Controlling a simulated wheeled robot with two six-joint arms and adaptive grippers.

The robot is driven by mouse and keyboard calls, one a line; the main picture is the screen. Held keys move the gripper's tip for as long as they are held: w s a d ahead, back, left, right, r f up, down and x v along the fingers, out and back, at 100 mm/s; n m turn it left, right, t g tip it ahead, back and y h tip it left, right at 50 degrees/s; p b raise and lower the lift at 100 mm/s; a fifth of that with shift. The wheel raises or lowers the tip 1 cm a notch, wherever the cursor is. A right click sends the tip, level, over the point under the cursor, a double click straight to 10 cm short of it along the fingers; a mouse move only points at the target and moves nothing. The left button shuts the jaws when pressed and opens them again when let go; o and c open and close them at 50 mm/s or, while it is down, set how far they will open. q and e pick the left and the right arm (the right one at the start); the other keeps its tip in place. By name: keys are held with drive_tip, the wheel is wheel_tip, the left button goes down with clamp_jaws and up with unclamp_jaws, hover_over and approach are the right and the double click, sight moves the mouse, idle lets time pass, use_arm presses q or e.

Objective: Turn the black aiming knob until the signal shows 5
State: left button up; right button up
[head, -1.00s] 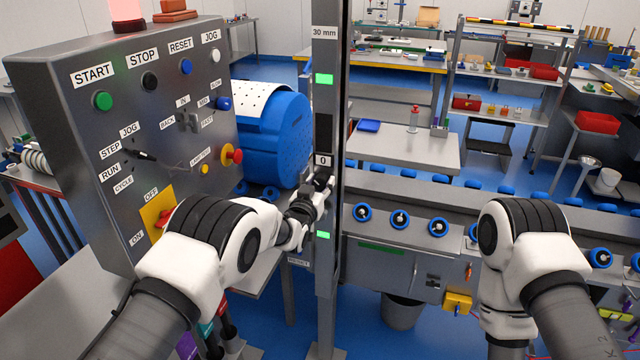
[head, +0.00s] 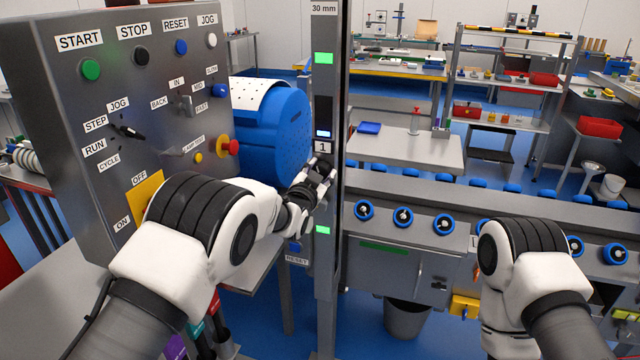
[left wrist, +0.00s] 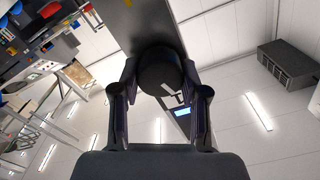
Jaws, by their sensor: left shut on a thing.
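The black aiming knob (left wrist: 160,75) is on the grey post and shows large in the left wrist view, between my left gripper's two fingers. My left gripper (head: 322,172) is at the post in the head view, shut on the knob, which it mostly hides there. The signal display (head: 323,147) on the post reads 1, just above the gripper. A short blue bar (head: 323,133) is lit at the bottom of the dark strip above the number. My right gripper is out of view; only my right arm shows at the lower right.
A grey control panel (head: 60,200) with labelled buttons and switches stands at the left, close to my left arm. A blue motor housing (head: 275,130) is behind it.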

sight(325, 129)
use_arm(q)
drive_tip(key=shift+m+b, duration=0.5)
drive_tip(key=shift+b, duration=0.05)
drive_tip(key=o, duration=1.1)
drive_tip(key=shift+o, duration=0.2)
wheel_tip(325, 129, up, 10)
